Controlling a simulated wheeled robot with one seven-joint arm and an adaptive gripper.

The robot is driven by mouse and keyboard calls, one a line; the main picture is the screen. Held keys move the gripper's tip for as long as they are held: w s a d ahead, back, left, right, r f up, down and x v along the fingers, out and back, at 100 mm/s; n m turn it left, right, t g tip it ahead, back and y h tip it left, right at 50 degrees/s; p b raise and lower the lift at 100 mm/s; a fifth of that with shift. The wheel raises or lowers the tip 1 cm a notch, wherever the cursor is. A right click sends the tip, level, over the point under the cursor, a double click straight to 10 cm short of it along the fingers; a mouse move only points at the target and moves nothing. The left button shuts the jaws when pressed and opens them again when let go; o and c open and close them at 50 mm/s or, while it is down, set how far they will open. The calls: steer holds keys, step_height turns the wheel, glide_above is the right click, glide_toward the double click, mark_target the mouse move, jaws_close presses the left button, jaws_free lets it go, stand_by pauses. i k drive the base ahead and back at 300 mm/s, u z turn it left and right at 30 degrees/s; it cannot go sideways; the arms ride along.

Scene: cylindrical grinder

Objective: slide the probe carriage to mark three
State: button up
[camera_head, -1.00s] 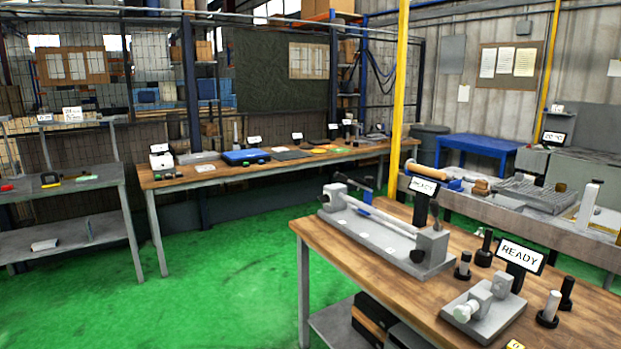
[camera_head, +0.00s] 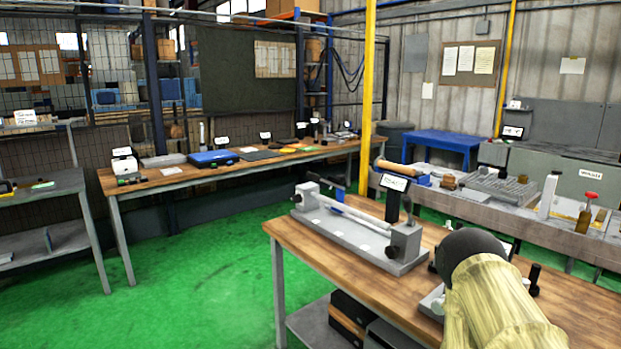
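A long grey bench fixture (camera_head: 345,232) stands on the near wooden table, with an end block at each end and a rod between them. Small pale marks show along its base, but their numbers are too small to read. A blue-and-dark piece (camera_head: 338,194) sits by the rod near the left end. I cannot tell which part is the probe carriage. A small display on a dark post (camera_head: 394,184) stands behind the fixture; its text is too small to read. My arm covers the lower right; my gripper is out of view.
The near wooden table (camera_head: 310,248) has bare wood in front of the fixture. A smaller grey fixture (camera_head: 432,303) is mostly hidden behind my arm. A long wooden bench stands at the back. The green floor (camera_head: 190,290) to the left is clear.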

mark_target(340, 195)
steer(key=u, duration=0.4)
steer(key=i, duration=1.45)
steer(key=z, duration=0.25)
